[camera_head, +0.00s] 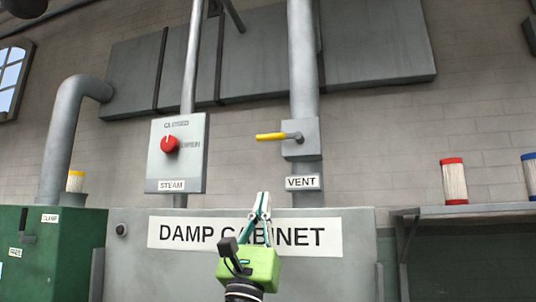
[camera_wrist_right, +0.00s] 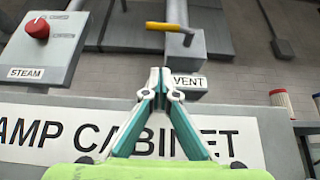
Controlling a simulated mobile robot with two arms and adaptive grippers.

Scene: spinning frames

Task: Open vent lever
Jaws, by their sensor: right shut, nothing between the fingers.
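The vent lever (camera_head: 272,137) has a yellow handle that lies level, pointing left from a grey valve box (camera_head: 301,145) on a vertical pipe. A "VENT" label (camera_head: 303,183) is below it. In the right wrist view the yellow lever (camera_wrist_right: 165,26) shows near the top, ahead of the fingers. My right gripper (camera_head: 262,196) is shut and empty, below and slightly left of the lever, apart from it, in front of the cabinet. It also shows in the right wrist view (camera_wrist_right: 160,72). My left gripper is not in view.
The damp cabinet (camera_head: 130,275) stands below. A steam panel (camera_head: 192,160) with a red knob (camera_head: 170,144) is left of the lever. A shelf (camera_head: 465,209) with a red-capped spool (camera_head: 454,181) and a blue-capped one is at right. The wall around the lever is clear.

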